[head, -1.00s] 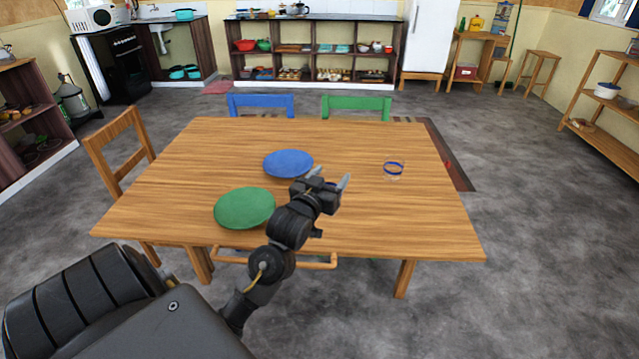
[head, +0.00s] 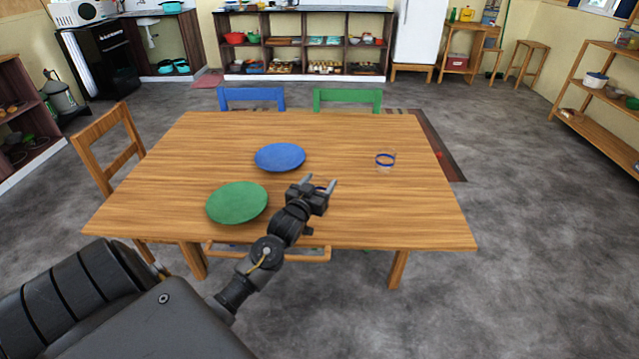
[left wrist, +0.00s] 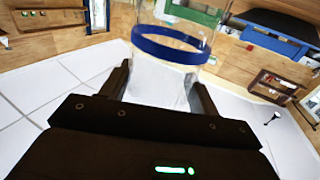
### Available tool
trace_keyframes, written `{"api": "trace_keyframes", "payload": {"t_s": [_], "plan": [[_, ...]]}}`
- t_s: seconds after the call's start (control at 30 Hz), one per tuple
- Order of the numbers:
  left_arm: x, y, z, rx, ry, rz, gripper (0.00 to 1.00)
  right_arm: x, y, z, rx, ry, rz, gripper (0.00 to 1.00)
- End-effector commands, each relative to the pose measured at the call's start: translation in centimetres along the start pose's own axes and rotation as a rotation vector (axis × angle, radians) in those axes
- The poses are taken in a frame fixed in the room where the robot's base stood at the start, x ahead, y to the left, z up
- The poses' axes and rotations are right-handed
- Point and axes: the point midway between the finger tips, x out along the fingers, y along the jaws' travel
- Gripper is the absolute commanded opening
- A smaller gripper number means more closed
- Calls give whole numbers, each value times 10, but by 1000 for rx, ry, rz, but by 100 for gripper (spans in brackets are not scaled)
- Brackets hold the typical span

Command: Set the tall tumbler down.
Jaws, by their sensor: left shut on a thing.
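My left gripper (head: 320,186) is low over the near part of the wooden table (head: 365,220), to the right of the green plate. It is shut on a clear tumbler with a blue band (left wrist: 172,45), which stands between the two fingers in the left wrist view. In the head view the held tumbler is mostly hidden by the gripper. I cannot tell whether its base touches the table. A second clear glass with a blue rim (head: 385,161) stands on the table farther right. My right gripper is not in view.
A green plate (head: 237,202) and a blue plate (head: 280,157) lie on the table, left of my gripper. The table's right part is clear around the second glass. Blue (head: 252,97) and green (head: 347,98) chairs stand at the far edge, a wooden chair (head: 108,150) at the left.

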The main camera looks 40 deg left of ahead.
Motion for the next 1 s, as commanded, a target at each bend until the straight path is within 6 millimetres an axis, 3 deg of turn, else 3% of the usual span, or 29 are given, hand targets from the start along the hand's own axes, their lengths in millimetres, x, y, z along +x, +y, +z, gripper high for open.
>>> {"api": "trace_keyframes", "payload": {"t_s": [0.27, 0.3, 0.47, 0.8, 1.0], "plan": [[0, 0, 1, 0, 1, 0, 25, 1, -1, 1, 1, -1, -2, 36], [0, 0, 2, 0, 0, 0, 62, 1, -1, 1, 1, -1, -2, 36], [0, 0, 2, 0, 0, 0, 83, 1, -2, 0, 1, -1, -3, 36], [-2, 0, 0, 0, 0, 0, 83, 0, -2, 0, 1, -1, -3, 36], [-33, 0, 2, -1, -2, 0, 83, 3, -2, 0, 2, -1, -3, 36]]}}
